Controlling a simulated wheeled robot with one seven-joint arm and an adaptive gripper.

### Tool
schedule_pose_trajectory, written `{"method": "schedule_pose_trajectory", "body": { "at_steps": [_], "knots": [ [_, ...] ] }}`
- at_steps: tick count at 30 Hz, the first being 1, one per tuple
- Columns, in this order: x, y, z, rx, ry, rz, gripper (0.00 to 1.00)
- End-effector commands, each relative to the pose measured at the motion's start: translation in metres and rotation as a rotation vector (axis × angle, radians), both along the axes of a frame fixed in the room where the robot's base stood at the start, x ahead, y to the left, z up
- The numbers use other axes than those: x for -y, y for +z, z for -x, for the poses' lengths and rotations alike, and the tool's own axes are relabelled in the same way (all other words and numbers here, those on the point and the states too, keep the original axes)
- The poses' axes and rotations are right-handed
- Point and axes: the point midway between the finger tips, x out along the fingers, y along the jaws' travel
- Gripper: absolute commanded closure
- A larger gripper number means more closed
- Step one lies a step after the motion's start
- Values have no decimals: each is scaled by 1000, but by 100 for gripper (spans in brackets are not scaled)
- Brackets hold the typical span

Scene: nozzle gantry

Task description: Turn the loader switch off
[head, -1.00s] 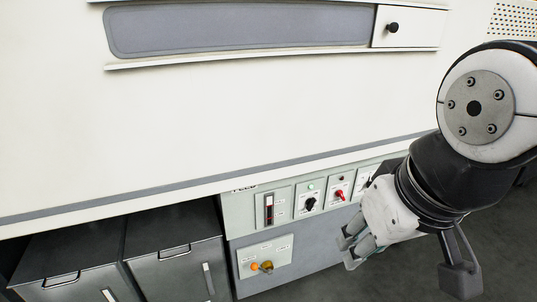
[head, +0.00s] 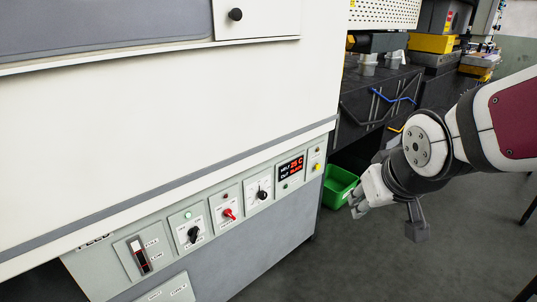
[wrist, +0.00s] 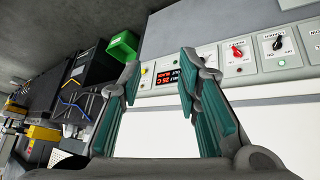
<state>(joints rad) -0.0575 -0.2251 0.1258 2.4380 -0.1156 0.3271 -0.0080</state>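The control panel (head: 105,270) runs along the lower front of the white machine. It carries a black rotary switch (head: 193,235) with a lit green lamp above, a red rotary switch (head: 229,214), another black knob (head: 262,194), and a slotted control (head: 138,254) at left. The wrist view, turned about upside down, shows the red switch (wrist: 237,50) and black switch (wrist: 277,43). My gripper (head: 356,203) is open and empty, right of the panel and apart from it.
A red-lit display (head: 291,168) and a yellow button (head: 317,167) sit at the panel's right end. A green bin (head: 339,186) stands behind my gripper. Dark cabinets (head: 375,108) stand beyond. The grey floor (head: 330,265) in front is clear.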

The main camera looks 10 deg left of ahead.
Motion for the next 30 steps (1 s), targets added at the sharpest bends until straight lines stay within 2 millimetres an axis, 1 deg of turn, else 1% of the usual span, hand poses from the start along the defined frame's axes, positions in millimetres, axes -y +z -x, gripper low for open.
{"method": "schedule_pose_trajectory", "body": {
  "at_steps": [1,3,5,6,8,9,11,12,13,16,18,20,21,24,27,30],
  "knots": [
    [-15,-21,-22,12,42,-4,69],
    [-38,-42,-48,48,100,-20,69],
    [-58,-60,-69,80,150,-40,69],
    [-73,-73,-81,99,182,-57,69],
    [-95,-94,-97,127,229,-86,69],
    [-111,-107,-107,146,261,-108,69],
    [-135,-128,-119,173,304,-148,69],
    [-150,-141,-125,191,331,-177,69],
    [-162,-152,-130,205,350,-201,69],
    [-202,-186,-138,246,407,-287,69],
    [-228,-209,-140,274,438,-356,69],
    [-250,-228,-140,297,460,-419,69],
    [-264,-241,-139,312,470,-461,69],
    [-295,-271,-132,349,484,-574,69],
    [-320,-299,-122,386,478,-691,69],
    [-339,-322,-110,422,454,-802,69]
  ]
}}
